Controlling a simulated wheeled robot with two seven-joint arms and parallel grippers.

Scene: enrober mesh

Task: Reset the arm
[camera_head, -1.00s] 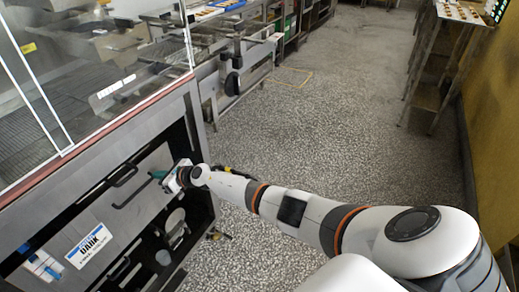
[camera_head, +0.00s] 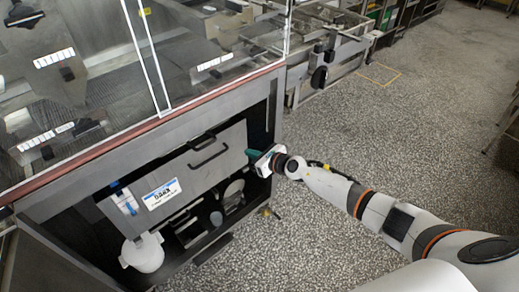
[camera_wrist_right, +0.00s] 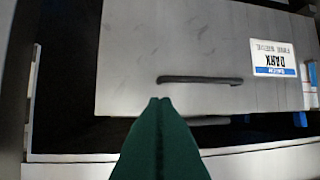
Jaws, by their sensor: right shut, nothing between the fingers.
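My right arm (camera_head: 400,222) comes in from the lower right in the head view. My right gripper (camera_head: 251,153) is at the right end of the grey panel (camera_head: 225,143) on the machine's front. Its green fingers are shut and empty; they also show in the right wrist view (camera_wrist_right: 160,105), pointing toward the panel. The panel has a dark handle (camera_head: 208,156), which shows beyond the fingertips in the right wrist view (camera_wrist_right: 200,80). A "DARK" label (camera_head: 162,194) is on the panel. My left gripper is not in view.
The machine has a glass hood (camera_head: 215,50) above a red-brown edge. Below the panel is an open dark bay with a white bucket (camera_head: 143,254) at its left. Speckled floor (camera_head: 420,120) is clear to the right. A conveyor frame (camera_head: 330,50) stands behind.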

